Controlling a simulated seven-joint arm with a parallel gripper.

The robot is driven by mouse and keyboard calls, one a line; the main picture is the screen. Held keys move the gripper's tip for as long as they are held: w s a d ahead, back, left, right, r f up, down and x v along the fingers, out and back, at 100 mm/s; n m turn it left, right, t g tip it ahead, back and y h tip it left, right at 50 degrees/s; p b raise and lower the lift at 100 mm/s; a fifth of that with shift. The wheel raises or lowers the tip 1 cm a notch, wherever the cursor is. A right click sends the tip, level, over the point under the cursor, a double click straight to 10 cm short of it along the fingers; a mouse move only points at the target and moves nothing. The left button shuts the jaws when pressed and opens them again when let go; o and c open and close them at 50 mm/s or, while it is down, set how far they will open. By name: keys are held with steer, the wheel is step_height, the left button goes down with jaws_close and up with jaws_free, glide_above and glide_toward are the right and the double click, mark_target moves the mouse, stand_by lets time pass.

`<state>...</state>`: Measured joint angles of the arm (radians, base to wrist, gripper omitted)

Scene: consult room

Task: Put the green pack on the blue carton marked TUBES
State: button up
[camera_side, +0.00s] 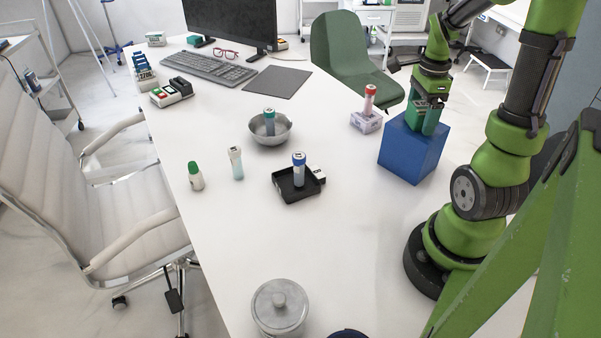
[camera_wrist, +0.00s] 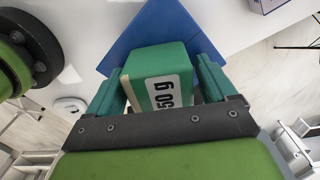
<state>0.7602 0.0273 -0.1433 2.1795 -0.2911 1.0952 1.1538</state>
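The blue carton (camera_side: 405,158) stands at the right edge of the white table; no marking on it is readable. In the wrist view its blue top (camera_wrist: 150,28) shows beyond the pack. The green pack (camera_wrist: 160,82), with a white label reading "50 g", is between the fingers of my gripper (camera_wrist: 160,85), which look closed against its sides. In the side view my gripper (camera_side: 427,112) is over the carton, with the pack at its top face. I cannot tell whether the pack touches the carton.
A lilac block (camera_side: 366,122) with a red-capped tube stands just left of the carton. The table front is mostly clear.

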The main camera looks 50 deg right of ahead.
mark_target(424, 104)
steer(key=shift+o, duration=0.5)
steer(key=shift+r, duration=0.1)
step_height(424, 104, up, 12)
steer(key=shift+f, duration=0.1)
steer(key=w+a+n+t+y, duration=0.1)
steer(key=w+a+n+t, duration=0.1)
steer(key=a+n, duration=0.9)
steer(key=w+a+n+t+y, duration=0.1)
steer(key=w+a+n+t, duration=0.2)
steer(key=a+n, duration=0.9)
steer(key=a+t, duration=0.2)
steer(key=a, duration=0.2)
steer(key=shift+f, duration=0.4)
